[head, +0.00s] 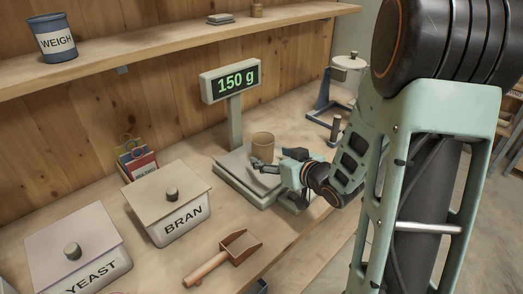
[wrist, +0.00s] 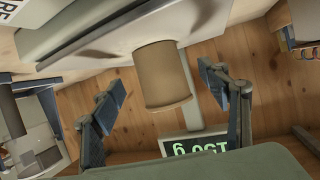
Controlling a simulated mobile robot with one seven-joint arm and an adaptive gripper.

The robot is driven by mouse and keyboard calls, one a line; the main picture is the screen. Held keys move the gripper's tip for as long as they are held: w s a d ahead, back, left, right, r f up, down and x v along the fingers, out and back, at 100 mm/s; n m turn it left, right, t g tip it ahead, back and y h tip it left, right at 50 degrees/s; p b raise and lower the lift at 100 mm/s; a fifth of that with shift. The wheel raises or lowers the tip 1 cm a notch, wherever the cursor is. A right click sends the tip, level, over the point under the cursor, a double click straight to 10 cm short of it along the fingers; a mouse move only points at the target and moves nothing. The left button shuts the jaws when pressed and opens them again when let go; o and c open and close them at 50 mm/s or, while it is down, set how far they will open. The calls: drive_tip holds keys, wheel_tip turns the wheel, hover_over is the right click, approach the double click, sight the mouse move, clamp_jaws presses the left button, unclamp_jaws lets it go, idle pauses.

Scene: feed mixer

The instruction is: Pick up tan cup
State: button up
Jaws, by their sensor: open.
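The tan cup (head: 263,147) stands upright on the pan of the scale (head: 233,175) in the head view. The scale's display (head: 231,81) reads 150 g. My gripper (head: 262,167) is at the right front side of the cup, close to it. In the wrist view the cup (wrist: 163,76) lies between the two fingers of my gripper (wrist: 163,92), with a visible gap on each side. The jaws are open and empty. The cup appears tilted there because of the camera's angle.
A BRAN bin (head: 166,203), a YEAST bin (head: 76,254) and a wooden-handled scoop (head: 225,257) are on the bench left of the scale. A white-topped device (head: 345,75) stands behind my arm.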

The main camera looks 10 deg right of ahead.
sight(263, 152)
drive_tip(key=shift+x, duration=3)
drive_tip(key=shift+r, duration=0.15)
drive_tip(key=c, duration=1.4)
drive_tip(key=shift+r, duration=0.15)
